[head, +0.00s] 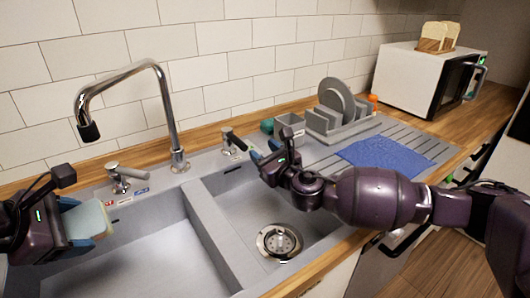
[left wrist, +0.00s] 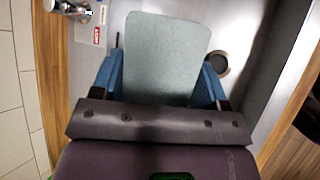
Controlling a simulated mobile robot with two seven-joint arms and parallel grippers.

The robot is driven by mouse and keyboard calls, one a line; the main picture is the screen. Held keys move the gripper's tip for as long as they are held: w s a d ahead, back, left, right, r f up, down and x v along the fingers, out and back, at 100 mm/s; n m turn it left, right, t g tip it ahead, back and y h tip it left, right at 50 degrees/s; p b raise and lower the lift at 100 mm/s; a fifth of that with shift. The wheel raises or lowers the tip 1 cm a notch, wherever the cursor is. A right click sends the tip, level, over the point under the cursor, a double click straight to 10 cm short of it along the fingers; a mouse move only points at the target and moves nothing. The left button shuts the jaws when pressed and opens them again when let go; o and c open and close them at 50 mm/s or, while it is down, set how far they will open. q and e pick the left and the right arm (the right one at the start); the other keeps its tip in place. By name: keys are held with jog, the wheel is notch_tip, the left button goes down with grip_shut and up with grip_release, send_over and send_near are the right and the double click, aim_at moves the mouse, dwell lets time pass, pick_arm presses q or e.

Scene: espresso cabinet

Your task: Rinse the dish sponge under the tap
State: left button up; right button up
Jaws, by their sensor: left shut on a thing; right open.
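The dish sponge (head: 86,220) is pale grey-green with a tan edge. My left gripper (head: 70,217) is shut on it and holds it over the left part of the sink. In the left wrist view the sponge (left wrist: 165,58) sits between the blue fingers of my left gripper (left wrist: 163,85). The chrome tap (head: 172,110) arches to the left, its black-tipped spout (head: 88,130) above and near the sponge. No water shows at the spout. A left handle (head: 122,177) and a right handle (head: 232,142) flank the tap base. My right gripper (head: 262,160) is open near the right handle.
The grey sink has a left basin (head: 150,255) and a right basin (head: 255,205) with a drain (head: 279,242), split by a divider (head: 215,235). A dish rack (head: 340,120), a blue cloth (head: 385,153) and a microwave (head: 425,80) stand to the right.

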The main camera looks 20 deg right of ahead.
aim_at(77, 230)
pick_arm(q)
jog(key=shift+s, duration=0.1)
pick_arm(e)
jog(key=shift+r, duration=0.15)
pick_arm(q)
jog(key=shift+s+a+r+p, duration=0.1)
jog(key=shift+s+r+p, duration=0.3)
jog(key=shift+r, duration=0.1)
jog(key=shift+s+a+r+p, duration=0.15)
jog(key=shift+s+r+p, duration=0.15)
jog(key=shift+s+r, duration=0.25)
jog(key=shift+s+a+r+p, duration=0.15)
jog(key=shift+s+r+p, duration=0.3)
jog(key=shift+s, duration=0.3)
jog(key=shift+s+a+r+p, duration=0.15)
jog(key=shift+s+r+p, duration=0.1)
jog(key=shift+s+r, duration=0.35)
pick_arm(e)
jog(key=shift+s+r, duration=0.15)
jog(key=shift+r, duration=2.55)
pick_arm(q)
jog(key=shift+f, duration=0.1)
